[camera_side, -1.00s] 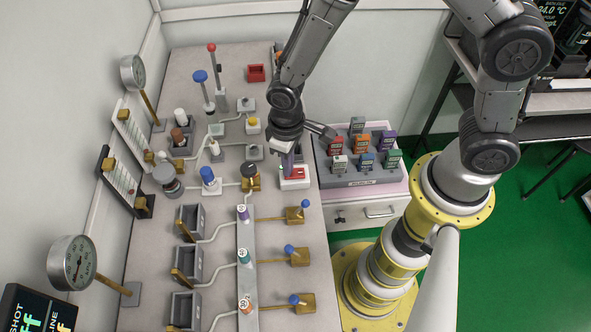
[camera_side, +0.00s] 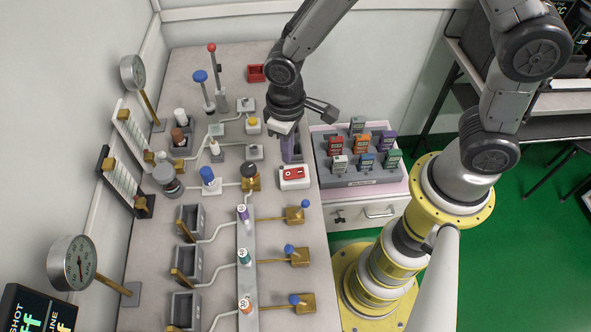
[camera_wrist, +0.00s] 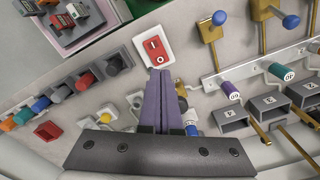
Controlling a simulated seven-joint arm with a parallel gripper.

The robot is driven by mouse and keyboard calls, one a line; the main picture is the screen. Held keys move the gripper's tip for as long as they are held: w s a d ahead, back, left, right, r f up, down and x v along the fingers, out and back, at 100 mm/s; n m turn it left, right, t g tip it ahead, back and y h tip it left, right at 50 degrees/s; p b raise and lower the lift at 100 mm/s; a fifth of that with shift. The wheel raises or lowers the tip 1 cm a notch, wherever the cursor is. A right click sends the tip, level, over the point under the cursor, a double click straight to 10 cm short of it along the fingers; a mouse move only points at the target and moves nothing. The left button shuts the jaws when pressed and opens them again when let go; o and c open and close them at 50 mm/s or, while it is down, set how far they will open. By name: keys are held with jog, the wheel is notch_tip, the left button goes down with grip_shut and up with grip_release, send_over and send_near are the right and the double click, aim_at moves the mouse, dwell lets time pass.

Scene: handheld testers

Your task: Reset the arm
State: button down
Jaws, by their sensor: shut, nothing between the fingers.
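My gripper (camera_side: 291,158) is shut and empty, with its purple fingers together. In the side view it hangs over the bench, just behind a white box with a red rocker switch (camera_side: 293,174). In the wrist view the fingertips (camera_wrist: 159,72) lie just below the same red switch (camera_wrist: 156,51), whose marks read as a line and a circle. In the side view a small gap shows between the fingers and the switch box.
A grey tray (camera_side: 362,180) of several coloured handheld testers stands right of the bench. Brass valves with blue levers (camera_side: 297,251), pipes and grey boxes fill the bench front. Tall levers with blue (camera_side: 200,76) and red (camera_side: 211,47) knobs rise at the back.

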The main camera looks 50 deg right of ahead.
jog(key=shift+r, duration=0.75)
jog(key=d+r+m+t, duration=0.15)
jog(key=d+r, duration=0.25)
jog(key=r, duration=0.4)
jog(key=d+r+m+t, duration=0.1)
jog(key=d+r+t, duration=0.25)
jog(key=r, duration=0.35)
jog(key=s+d+r+t, duration=0.1)
jog(key=s+d+r, duration=0.4)
jog(key=s+r, duration=0.2)
jog(key=s+d+f, duration=0.1)
jog(key=s+f, duration=0.1)
jog(key=s, duration=0.5)
jog(key=shift+s+d, duration=0.3)
jog(key=shift+s, duration=0.1)
